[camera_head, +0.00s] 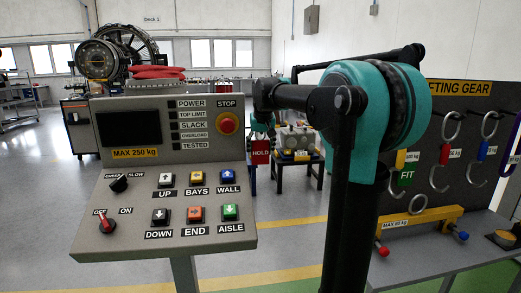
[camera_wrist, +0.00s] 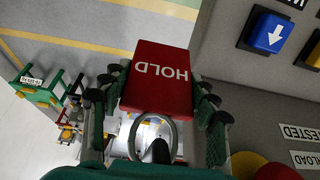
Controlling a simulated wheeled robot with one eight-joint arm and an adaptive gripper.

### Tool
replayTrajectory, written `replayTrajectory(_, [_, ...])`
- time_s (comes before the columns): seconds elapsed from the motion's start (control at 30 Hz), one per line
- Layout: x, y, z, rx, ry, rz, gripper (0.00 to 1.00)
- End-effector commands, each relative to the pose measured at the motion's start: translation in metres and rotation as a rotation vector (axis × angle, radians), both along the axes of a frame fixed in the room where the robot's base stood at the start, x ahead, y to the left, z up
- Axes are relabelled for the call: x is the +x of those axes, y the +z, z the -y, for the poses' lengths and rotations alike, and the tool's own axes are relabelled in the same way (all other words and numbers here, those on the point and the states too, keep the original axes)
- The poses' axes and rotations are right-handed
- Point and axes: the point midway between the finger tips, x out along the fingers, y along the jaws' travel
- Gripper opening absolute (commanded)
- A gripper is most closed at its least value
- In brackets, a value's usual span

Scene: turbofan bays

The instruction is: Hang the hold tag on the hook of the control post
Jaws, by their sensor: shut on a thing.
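The red hold tag (camera_head: 260,153) with white HOLD lettering hangs just right of the control post's panel (camera_head: 105,215) in the head view. In the wrist view the tag (camera_wrist: 158,78) lies between the fingers of my gripper (camera_wrist: 160,88), which is shut on it. The tag's grey ring (camera_wrist: 150,138) shows below it, with a dark rounded piece inside or in front of its outline; I cannot tell which. My gripper (camera_head: 262,132) is small and partly hidden in the head view. I cannot clearly make out the post's hook in either view.
The panel carries buttons, a red stop knob (camera_head: 227,123) and a dark screen (camera_head: 128,128). At right, a lifting gear board (camera_head: 465,140) holds several hooks, above a bench with a yellow beam (camera_head: 420,220). A turbofan (camera_head: 100,60) stands behind. Open floor lies between.

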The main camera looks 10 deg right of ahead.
Motion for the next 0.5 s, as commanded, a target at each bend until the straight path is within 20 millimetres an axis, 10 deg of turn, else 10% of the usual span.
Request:
replayTrajectory(0.3, [-0.0001, -0.0003, 0.0000, 0.000, 0.000, 0.000, 0.31])
replayTrajectory(0.33, [-0.0001, -0.0003, 0.0000, 0.000, 0.000, 0.000, 0.62])
replayTrajectory(0.5, [-0.0001, -0.0003, 0.0000, 0.000, 0.000, 0.000, 0.83])
